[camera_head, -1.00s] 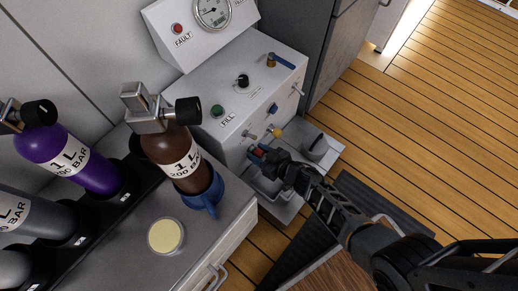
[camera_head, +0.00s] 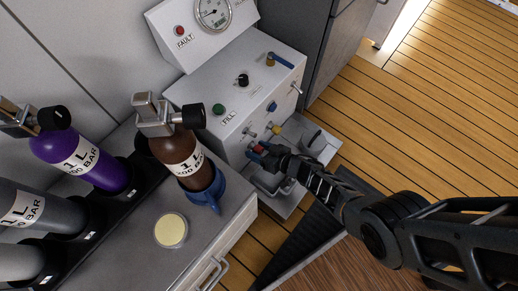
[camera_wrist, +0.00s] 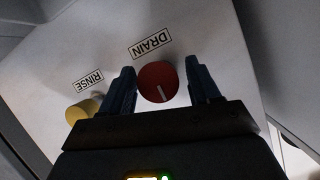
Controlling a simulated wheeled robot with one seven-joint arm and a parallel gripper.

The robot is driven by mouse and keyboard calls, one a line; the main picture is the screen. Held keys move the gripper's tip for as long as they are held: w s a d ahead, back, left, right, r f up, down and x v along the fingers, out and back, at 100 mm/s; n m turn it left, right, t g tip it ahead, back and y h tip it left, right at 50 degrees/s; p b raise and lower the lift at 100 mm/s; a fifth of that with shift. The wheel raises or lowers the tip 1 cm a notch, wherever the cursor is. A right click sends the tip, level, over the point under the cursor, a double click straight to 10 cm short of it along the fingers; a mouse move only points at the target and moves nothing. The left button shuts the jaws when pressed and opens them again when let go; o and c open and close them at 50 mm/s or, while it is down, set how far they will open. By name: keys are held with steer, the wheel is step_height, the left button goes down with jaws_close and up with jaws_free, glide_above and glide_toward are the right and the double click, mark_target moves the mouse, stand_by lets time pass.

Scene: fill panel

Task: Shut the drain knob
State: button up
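The drain knob (camera_wrist: 157,82) is round and red with a pale pointer line, under a DRAIN label on the panel's front face. In the wrist view it sits between the two blue fingers of my gripper (camera_wrist: 163,88), with a small gap on each side, so my gripper is open around it. In the head view my gripper (camera_head: 262,152) is at the lower front of the panel, and a bit of red shows at its tip.
A yellow rinse knob (camera_wrist: 84,110) is left of my gripper in the wrist view. The grey panel box (camera_head: 235,95) has several controls. A metal tray (camera_head: 283,205) lies below my gripper. A brown cylinder (camera_head: 180,160) stands in a blue holder to the left.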

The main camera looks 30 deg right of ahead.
mark_target(261, 151)
steer(key=shift+s+d+r, duration=0.1)
steer(key=shift+d+r, duration=0.05)
steer(key=p+v, duration=0.4)
steer(key=v, duration=0.2)
steer(key=shift+s+r+p, duration=0.15)
steer(key=shift+s+p, duration=0.2)
steer(key=shift+s+d, duration=0.15)
steer(key=shift+s, duration=0.2)
